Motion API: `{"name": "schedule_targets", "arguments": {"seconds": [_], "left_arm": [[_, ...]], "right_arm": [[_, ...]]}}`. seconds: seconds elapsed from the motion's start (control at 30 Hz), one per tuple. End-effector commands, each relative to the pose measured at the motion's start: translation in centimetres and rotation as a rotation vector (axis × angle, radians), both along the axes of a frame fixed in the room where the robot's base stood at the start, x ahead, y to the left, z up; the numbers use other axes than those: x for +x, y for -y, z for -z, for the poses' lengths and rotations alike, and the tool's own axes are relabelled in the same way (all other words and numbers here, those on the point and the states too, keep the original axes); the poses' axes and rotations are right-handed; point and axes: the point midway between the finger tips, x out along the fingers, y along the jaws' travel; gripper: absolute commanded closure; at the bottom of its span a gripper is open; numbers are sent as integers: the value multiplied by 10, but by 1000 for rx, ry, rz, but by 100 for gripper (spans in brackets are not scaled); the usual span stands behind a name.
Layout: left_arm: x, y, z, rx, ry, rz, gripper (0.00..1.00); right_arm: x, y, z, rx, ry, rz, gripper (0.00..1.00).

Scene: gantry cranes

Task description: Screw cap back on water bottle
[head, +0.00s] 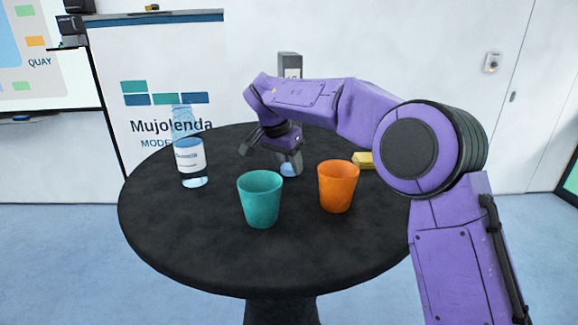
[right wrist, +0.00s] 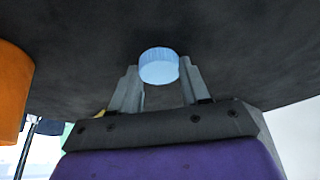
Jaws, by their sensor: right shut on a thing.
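A clear water bottle (head: 190,160) with a white label stands upright on the left of the round black table (head: 200,240). No cap shows on its top. My right gripper (head: 288,163) is over the middle of the table, to the right of the bottle and well apart from it. It is shut on a light blue cap (head: 290,170). In the right wrist view the cap (right wrist: 159,66) sits between the fingertips of the right gripper (right wrist: 160,75). Whether the cap touches the tabletop is hard to tell. My left gripper is not in view.
A teal cup (head: 260,199) and an orange cup (head: 338,187) stand in front of my right gripper. A yellow block (head: 363,160) lies to the right, partly behind my arm. A dark box (head: 290,66) shows behind my arm. The table's front is clear.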

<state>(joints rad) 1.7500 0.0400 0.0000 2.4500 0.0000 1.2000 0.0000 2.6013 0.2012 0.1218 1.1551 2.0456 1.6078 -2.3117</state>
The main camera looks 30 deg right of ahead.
Motion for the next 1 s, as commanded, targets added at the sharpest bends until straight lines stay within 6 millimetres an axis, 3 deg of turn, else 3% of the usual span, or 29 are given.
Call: {"name": "schedule_targets", "arguments": {"seconds": [0.17,0.3,0.57,0.8,1.0], "left_arm": [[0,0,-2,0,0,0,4],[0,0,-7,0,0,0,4],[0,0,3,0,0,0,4],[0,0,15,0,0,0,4],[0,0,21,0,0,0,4]], "right_arm": [[1,0,-11,0,2,0,86],[0,0,-35,2,5,1,86],[-48,-30,-95,1,5,-1,86],[-98,-61,-118,0,2,-2,86],[-116,-72,-127,2,-1,-1,86]]}}
